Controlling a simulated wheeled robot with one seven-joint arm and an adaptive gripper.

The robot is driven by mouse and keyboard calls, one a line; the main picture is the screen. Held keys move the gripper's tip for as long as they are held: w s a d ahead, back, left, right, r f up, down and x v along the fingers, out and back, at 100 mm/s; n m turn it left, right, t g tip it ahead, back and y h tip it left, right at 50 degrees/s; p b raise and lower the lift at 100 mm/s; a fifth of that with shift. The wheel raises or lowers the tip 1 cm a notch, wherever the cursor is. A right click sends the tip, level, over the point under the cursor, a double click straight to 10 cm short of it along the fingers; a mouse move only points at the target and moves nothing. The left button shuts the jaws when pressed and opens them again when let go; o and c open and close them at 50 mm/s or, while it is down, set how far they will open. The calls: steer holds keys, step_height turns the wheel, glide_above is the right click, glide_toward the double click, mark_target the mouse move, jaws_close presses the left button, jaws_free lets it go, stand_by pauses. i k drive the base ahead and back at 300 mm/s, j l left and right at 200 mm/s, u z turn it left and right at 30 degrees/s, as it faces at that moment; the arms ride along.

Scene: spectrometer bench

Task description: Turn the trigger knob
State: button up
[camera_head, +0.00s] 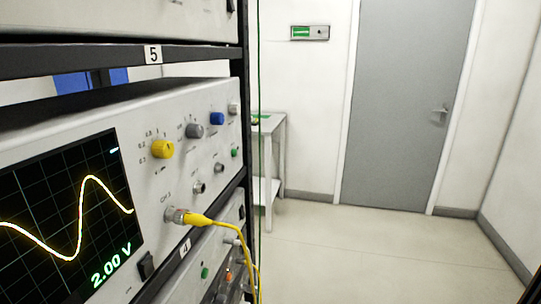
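An oscilloscope front panel (148,190) fills the left of the head view, with a lit screen (55,205) showing a yellow wave and "2.00 V". Its upper row holds a yellow knob (162,149), a grey knob (194,130) and a blue knob (217,118). A small light-coloured knob or button (234,109) is at the far right end. The lettering by the knobs is too small to read, so I cannot tell which is the trigger knob. My gripper is not in view.
A yellow cable (225,228) plugs into the panel below the knobs and hangs over the rack's right side. The dark rack post (240,75) borders the panel. A small table (272,125) and a grey door (400,110) stand beyond. The floor (370,250) at right is clear.

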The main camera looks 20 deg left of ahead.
mark_target(216, 118)
steer(key=u, duration=1.5)
steer(key=k+z, duration=0.35)
steer(key=k, duration=0.25)
